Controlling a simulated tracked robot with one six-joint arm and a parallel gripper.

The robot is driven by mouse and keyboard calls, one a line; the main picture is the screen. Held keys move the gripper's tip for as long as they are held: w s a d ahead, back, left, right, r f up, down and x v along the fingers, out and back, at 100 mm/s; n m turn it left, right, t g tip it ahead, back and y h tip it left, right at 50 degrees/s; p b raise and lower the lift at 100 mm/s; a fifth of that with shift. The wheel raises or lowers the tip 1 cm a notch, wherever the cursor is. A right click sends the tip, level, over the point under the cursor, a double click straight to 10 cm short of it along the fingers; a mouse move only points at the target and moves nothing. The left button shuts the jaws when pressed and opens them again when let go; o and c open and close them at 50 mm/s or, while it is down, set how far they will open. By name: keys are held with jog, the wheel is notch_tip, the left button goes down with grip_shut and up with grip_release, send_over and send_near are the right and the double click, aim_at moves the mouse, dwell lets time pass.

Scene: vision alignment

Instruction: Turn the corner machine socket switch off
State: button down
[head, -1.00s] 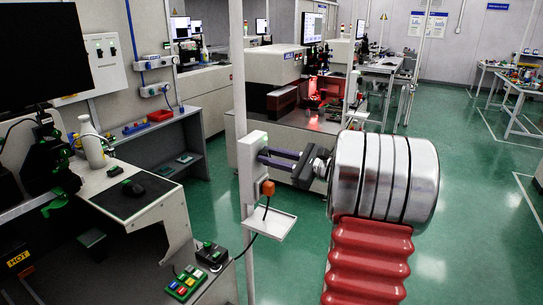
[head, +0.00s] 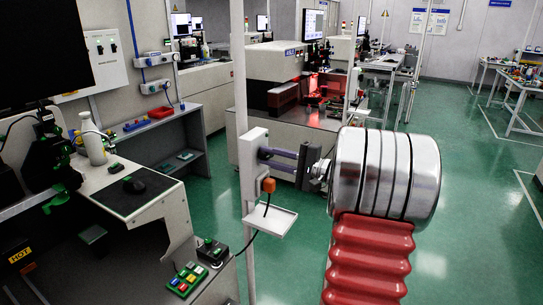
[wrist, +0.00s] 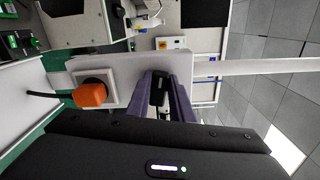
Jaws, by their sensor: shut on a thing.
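A pale socket box (head: 254,160) is fixed to a white post, with an orange plug (head: 268,185) low on it. In the wrist view the plug (wrist: 90,95) sits in a white socket plate (wrist: 108,78), its black cable running left. My gripper (head: 264,158) reaches the box from the right with its purple fingers. In the wrist view my gripper (wrist: 160,80) is shut on a black switch (wrist: 160,88) that shows between the fingers, beside the plug. The switch is hidden in the head view, and I cannot read its on or off position.
A small white shelf (head: 272,222) sticks out below the box. The thin post (head: 240,80) rises above it. Green floor is free to the right.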

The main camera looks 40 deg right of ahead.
jog(key=shift+f+n, duration=0.3)
jog(key=shift+n, duration=0.8)
jog(key=c, duration=1.6)
grip_release()
jog(key=shift+o, duration=0.2)
jog(key=v, duration=1.4)
jog(key=shift+w, duration=0.1)
